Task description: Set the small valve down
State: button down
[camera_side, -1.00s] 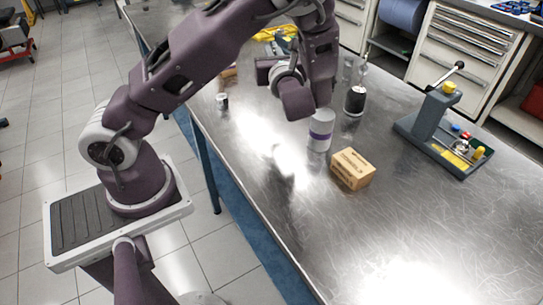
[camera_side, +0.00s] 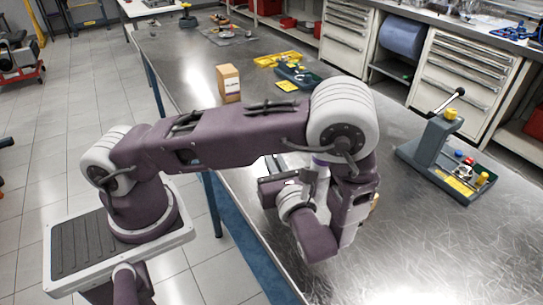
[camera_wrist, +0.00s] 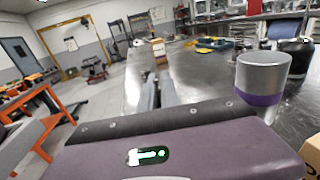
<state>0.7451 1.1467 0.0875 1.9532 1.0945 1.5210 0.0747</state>
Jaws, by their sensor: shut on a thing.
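My gripper shows in the wrist view (camera_wrist: 157,92) as two narrow grey fingers beyond my purple wrist housing. They are shut, with the small valve held between them. The valve is too small and too hidden to make out in either view. In the side view only a bit of the fingers (camera_side: 275,164) shows beside my arm, over the near left part of the metal bench (camera_side: 440,240). I cannot tell how far the fingertips are above the bench top.
A grey can with a purple band (camera_wrist: 262,78) stands close to the right of my wrist. A cardboard box (camera_wrist: 313,150) is close at lower right. A grey lever fixture (camera_side: 445,150) stands on the right. A taller box (camera_side: 229,83) and yellow tray (camera_side: 279,59) are farther back.

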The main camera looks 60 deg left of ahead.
jog(key=c, duration=1.6)
grip_release()
jog(key=shift+f, duration=0.1)
